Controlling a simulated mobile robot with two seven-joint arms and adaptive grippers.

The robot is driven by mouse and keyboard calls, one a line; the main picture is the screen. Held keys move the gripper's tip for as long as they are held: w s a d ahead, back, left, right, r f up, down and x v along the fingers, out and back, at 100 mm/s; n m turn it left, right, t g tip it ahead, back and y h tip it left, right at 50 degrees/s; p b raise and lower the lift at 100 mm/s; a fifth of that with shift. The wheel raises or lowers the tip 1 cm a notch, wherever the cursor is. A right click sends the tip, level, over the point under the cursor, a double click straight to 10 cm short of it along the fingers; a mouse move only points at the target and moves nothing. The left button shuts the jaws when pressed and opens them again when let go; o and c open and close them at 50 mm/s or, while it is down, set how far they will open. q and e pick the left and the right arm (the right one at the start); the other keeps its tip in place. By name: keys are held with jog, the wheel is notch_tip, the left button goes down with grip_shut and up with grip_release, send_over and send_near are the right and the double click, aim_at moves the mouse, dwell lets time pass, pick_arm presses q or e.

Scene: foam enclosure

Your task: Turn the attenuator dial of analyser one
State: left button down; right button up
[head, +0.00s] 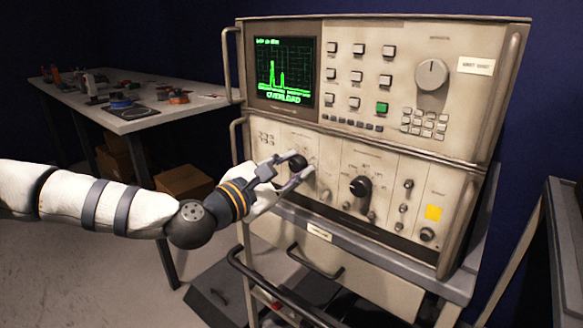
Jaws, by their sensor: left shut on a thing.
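The analyser (400,30) is a beige two-tier instrument. Its screen (281,72) shows a green trace with tall peaks and the word OVERLOAD. On the lower tier, a black dial (298,162) sits on the left module, partly covered by my left gripper (296,167). That gripper is shut on this dial, one finger above it and one below. A second, larger black dial (361,187) with a scale around it is to the right, untouched. The dial lettering is too small to read. My right gripper is out of view.
The analyser stands on a grey cart with black handles (315,262). A workbench (150,118) with tools and small parts is at the left, with cardboard boxes (183,182) beneath. A grey table edge (565,230) stands close at the right.

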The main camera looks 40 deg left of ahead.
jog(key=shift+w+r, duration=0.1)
pick_arm(q)
jog(key=m+p, duration=0.1)
jog(key=m, duration=0.2)
jog(key=shift+r, duration=0.1)
jog(key=shift+m+p, duration=0.85)
jog(key=shift+m, duration=1.45)
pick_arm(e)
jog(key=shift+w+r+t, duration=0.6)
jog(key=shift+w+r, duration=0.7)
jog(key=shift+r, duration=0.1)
pick_arm(q)
jog(key=shift+f, duration=0.2)
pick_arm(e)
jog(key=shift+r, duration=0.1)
pick_arm(q)
jog(key=c, duration=1.2)
grip_release()
jog(key=shift+c, duration=0.2)
jog(key=shift+s, duration=0.1)
